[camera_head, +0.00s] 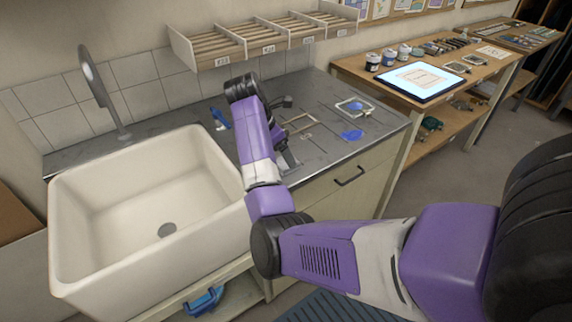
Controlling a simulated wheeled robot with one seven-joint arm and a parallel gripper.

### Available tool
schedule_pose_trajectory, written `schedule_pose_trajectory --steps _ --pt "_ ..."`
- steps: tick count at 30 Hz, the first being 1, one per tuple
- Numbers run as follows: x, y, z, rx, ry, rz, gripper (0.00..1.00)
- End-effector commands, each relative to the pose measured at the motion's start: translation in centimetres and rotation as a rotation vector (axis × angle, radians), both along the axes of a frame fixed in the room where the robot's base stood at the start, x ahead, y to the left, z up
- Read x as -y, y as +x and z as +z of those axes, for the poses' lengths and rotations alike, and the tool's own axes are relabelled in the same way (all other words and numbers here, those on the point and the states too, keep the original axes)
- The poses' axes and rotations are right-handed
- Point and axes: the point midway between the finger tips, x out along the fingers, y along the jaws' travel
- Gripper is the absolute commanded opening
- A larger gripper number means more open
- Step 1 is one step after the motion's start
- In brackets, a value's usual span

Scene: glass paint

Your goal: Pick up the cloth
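A small, flat blue piece (352,135) lies on the grey counter (325,160) near its right part; it may be the cloth, but it is too small to be sure. Another blue item (220,118) lies on the counter just right of the sink, partly behind my arm. My gripper (289,158) seems to be the grey part low over the counter, right of my purple forearm and left of the flat blue piece. It is apart from that piece. My forearm hides much of it, so its fingers and anything between them are not clear.
A deep white sink (70,235) with a tall tap (100,92) stands at left. A framed glass piece (355,107) and a small frame (300,122) lie on the counter. A wooden rack (262,40) hangs above. A workbench (345,66) with jars and a lit panel (414,77) stands at right.

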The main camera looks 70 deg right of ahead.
Motion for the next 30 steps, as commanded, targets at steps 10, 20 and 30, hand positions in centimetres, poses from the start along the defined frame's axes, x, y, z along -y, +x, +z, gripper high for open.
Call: schedule_pose_trajectory --steps 10,20,30 --pt "1.5 -0.8 -3.9 0.000 0.001 -0.001 0.80" --pt "1.5 -0.8 -4.1 0.002 0.000 -0.001 0.66" --pt "1.5 -0.8 -4.1 0.001 -0.001 -0.001 0.14"
